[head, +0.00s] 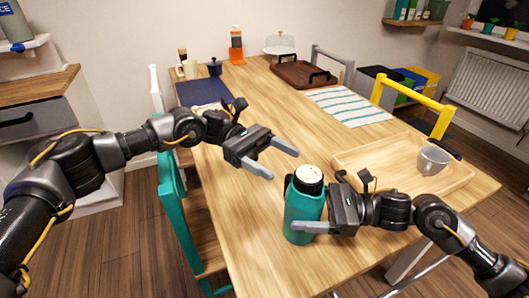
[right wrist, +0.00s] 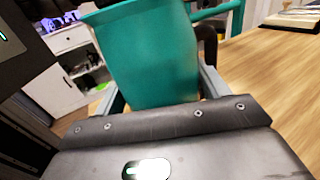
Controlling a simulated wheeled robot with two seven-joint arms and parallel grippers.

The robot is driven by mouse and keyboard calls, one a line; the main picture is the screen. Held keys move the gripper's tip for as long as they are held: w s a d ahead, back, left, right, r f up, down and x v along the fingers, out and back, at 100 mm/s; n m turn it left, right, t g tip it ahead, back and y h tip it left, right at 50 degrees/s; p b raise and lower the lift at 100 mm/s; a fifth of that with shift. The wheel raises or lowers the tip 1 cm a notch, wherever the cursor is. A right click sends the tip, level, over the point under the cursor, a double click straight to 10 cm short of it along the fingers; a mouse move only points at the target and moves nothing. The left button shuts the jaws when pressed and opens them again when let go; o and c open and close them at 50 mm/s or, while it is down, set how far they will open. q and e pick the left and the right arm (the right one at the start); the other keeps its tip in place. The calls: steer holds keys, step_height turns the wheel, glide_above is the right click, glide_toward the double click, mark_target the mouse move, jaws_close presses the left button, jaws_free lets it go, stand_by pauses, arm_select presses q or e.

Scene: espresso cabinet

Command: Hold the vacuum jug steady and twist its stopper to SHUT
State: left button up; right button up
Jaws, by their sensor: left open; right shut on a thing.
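The vacuum jug (head: 302,206) is teal and stands upright near the table's front edge in the head view. Its stopper (head: 308,174) is a pale disc set in a dark collar at the top. My right gripper (head: 309,226) is shut on the jug's body from the right. In the right wrist view the teal body (right wrist: 150,55) sits between the two fingers, and the stopper is out of frame. My left gripper (head: 285,160) is open and empty, above and to the left of the stopper, apart from it. Any marking on the stopper is too small to read.
A wooden tray (head: 355,160) with a grey mug (head: 432,160) lies right of the jug. A striped cloth (head: 348,106), a brown tray (head: 303,74) and a dark blue mat (head: 204,92) lie farther back. The table's middle is clear. A teal chair (head: 172,205) stands at the left edge.

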arm_select(q)
steer(key=v, duration=0.3)
steer(key=shift+w+a, duration=0.2)
steer(key=shift+a, duration=0.15)
arm_select(e)
steer(key=o, duration=1.6)
steer(key=d, duration=0.7)
steer(key=shift+s+d, duration=0.3)
arm_select(q)
steer(key=shift+r, duration=0.1)
arm_select(e)
steer(key=shift+r, duration=0.1)
